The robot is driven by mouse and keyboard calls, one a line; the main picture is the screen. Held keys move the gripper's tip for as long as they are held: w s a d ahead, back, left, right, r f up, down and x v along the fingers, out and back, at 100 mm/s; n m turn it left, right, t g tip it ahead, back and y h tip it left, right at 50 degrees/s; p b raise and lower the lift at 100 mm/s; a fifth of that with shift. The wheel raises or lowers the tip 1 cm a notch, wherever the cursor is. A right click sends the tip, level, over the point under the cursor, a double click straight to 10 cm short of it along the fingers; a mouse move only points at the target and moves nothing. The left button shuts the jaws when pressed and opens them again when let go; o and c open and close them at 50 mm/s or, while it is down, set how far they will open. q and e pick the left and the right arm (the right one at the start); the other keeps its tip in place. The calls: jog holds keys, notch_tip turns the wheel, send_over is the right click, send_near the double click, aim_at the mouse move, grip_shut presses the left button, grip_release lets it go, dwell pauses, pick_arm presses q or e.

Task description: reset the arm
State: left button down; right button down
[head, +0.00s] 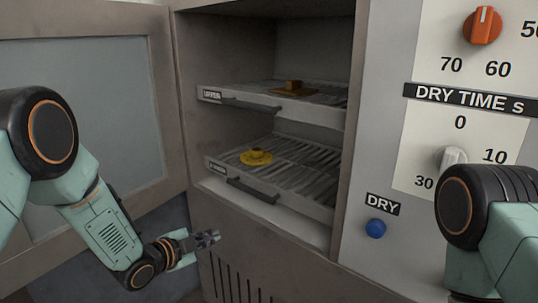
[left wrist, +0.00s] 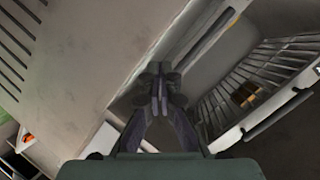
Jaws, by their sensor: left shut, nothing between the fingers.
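My left gripper (head: 207,239) is shut and empty, low in front of the open cabinet, below and to the left of the lower rack. It also shows in the left wrist view (left wrist: 158,72), with its fingertips together. My right arm comes in at the right edge of the head view, in front of the control panel; its gripper is not in view.
The cabinet holds an upper rack (head: 240,98) with a brown-orange piece (head: 293,88) and a lower rack (head: 300,195) with a yellow piece (head: 256,157). Its door (head: 125,90) stands open at left. A panel with dials (head: 482,26) and a blue button (head: 376,228) is at right.

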pick_arm(q)
jog(key=s+a+f+n+g+y, duration=0.1)
jog(key=s+f+n+g+y, duration=0.15)
jog(key=s+f+n, duration=0.55)
jog(key=s+a+f+n+g+y, duration=0.1)
jog(key=s+a+f+n+g, duration=0.2)
jog(key=s, duration=0.8)
jog(key=s+f+n+g+y, duration=0.2)
jog(key=s+f+n, duration=0.2)
jog(key=s+f, duration=0.45)
jog(key=s+a+n+g+y, duration=0.1)
jog(key=s+g, duration=0.3)
jog(key=s, duration=1.4)
jog(key=shift+a+r+n, duration=0.15)
jog(key=shift+r+n, duration=0.15)
jog(key=shift+n, duration=0.1)
jog(key=shift+g, duration=0.25)
